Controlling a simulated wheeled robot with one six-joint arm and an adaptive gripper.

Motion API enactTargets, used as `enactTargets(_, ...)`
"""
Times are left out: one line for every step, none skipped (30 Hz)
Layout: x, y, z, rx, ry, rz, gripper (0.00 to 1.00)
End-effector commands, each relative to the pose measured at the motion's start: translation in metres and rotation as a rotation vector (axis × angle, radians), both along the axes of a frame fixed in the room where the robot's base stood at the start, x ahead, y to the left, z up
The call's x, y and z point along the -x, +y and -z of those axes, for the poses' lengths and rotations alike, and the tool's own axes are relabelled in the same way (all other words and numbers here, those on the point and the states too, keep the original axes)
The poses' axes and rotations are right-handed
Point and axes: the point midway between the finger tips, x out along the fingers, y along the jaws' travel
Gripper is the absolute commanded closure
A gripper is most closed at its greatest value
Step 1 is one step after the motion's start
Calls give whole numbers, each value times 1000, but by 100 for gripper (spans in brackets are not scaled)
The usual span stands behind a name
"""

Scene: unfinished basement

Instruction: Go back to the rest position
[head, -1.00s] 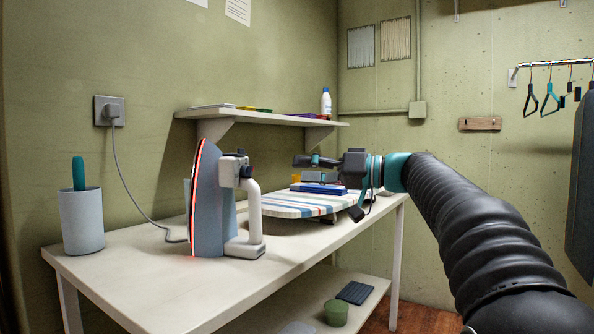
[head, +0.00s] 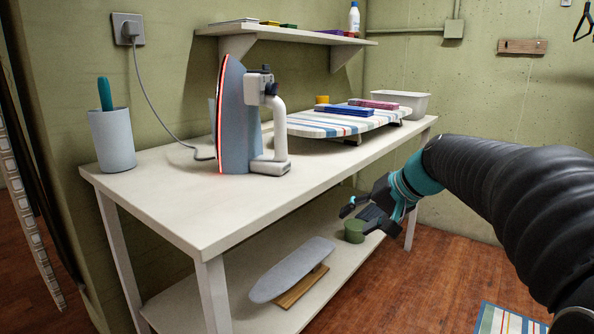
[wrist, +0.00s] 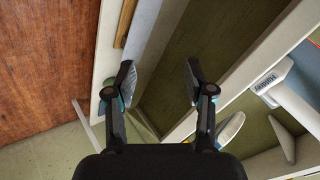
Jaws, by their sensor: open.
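My gripper (head: 360,212) is in front of the white table (head: 160,195), near its lower shelf and lower than the tabletop. Its jaws are apart with nothing between them. In the wrist view the two fingers of my gripper (wrist: 160,90) stand wide open, with table parts behind them. A grey and white iron (head: 240,115) stands upright on its heel on the tabletop, with a red glowing line along its edge. Its cord runs to a wall socket (head: 127,30).
A small striped ironing board (head: 325,127) on the tabletop bears a blue folded item (head: 347,110) and a pink one (head: 373,104). A white bin (head: 412,104) stands behind. The lower shelf holds a grey sleeve board (head: 292,268) and a green pot (head: 354,231). Wooden floor (head: 430,280) is open at right.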

Motion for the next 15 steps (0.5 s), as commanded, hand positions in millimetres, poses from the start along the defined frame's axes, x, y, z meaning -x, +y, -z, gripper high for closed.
enactTargets(26, -2, 10, 62, 33, 14, 47)
enactTargets(40, -5, 18, 100, 51, 24, 47)
enactTargets(58, -9, 28, 150, 72, 34, 47)
enactTargets(72, -11, 35, 186, 84, 39, 47)
enactTargets(85, -14, 41, 223, 94, 43, 47)
enactTargets(103, -17, 49, 268, 106, 47, 47)
enactTargets(116, -20, 54, 304, 111, 47, 47)
enactTargets(128, -22, 59, 336, 114, 47, 47)
enactTargets(145, -25, 65, 379, 119, 43, 47)
enactTargets(157, -28, 69, 409, 119, 40, 47)
enactTargets(168, -30, 72, 439, 117, 34, 47)
enactTargets(183, -32, 77, 476, 114, 25, 47)
enactTargets(194, -34, 79, 504, 110, 18, 47)
enactTargets(204, -35, 82, 530, 104, 9, 47)
enactTargets(217, -37, 85, 562, 95, -7, 47)
